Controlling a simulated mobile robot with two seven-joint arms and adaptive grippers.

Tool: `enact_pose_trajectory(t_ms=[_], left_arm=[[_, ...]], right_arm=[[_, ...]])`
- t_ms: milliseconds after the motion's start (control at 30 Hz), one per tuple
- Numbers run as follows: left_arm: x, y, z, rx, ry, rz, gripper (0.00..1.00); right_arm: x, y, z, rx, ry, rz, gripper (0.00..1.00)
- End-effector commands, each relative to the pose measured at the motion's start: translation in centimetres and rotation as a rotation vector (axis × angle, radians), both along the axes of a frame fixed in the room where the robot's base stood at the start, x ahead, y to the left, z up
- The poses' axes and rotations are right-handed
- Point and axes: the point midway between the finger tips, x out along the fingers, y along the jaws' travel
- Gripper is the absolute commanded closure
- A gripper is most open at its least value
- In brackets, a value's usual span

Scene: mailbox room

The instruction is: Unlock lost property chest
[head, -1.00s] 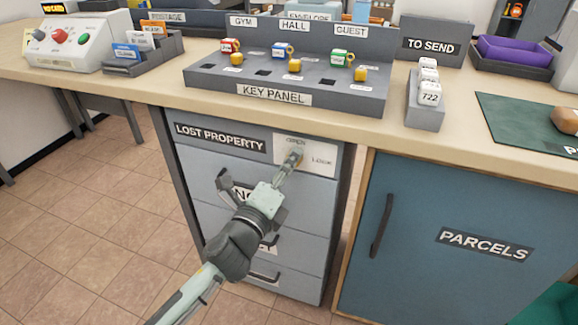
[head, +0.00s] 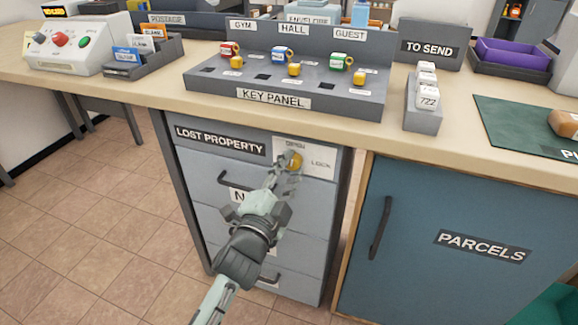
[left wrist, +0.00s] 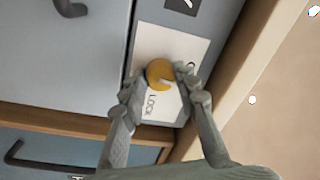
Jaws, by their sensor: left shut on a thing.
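The lost property chest (head: 200,170) is a grey drawer unit under the counter, with a "LOST PROPERTY" label. Its white lock plate (head: 318,172) is marked OPEN at the top and LOCK at the right. A round yellow knob (head: 294,160) sits on the plate near OPEN; I cannot tell if it is a key head. My left gripper (head: 287,172) is shut on the knob. In the left wrist view the knob (left wrist: 160,73) lies between the two fingertips (left wrist: 156,82), against the lock plate (left wrist: 172,42). My right gripper is not in view.
The key panel (head: 215,82) stands on the counter above, with several coloured tags and yellow pieces. A blue parcels cupboard (head: 430,215) with a dark handle is at the right. Drawer handles (head: 232,182) stick out beside and below my arm. The tiled floor at the left is clear.

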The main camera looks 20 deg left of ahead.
Motion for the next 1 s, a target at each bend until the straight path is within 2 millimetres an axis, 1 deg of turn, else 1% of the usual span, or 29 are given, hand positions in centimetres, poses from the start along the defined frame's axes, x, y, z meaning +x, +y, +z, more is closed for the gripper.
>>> enact_pose_trajectory(t_ms=[200, 433, 833, 867, 1000], left_arm=[[0.0, 0.0, -0.1, -0.091, 0.006, 0.002, 0.99], [0.0, 0.0, -0.1, -0.132, 0.007, 0.001, 0.99], [0.0, 0.0, -0.1, -0.137, 0.007, 0.001, 0.99], [0.0, 0.0, -0.1, -0.137, 0.007, 0.001, 0.68], [0.0, 0.0, -0.1, -0.136, 0.005, 0.000, 0.51]], right_arm=[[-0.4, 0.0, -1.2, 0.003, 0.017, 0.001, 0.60], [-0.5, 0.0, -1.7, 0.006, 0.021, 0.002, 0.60], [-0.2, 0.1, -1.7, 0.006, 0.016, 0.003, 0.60], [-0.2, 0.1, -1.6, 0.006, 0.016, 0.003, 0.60], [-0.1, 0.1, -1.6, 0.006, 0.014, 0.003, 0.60]])
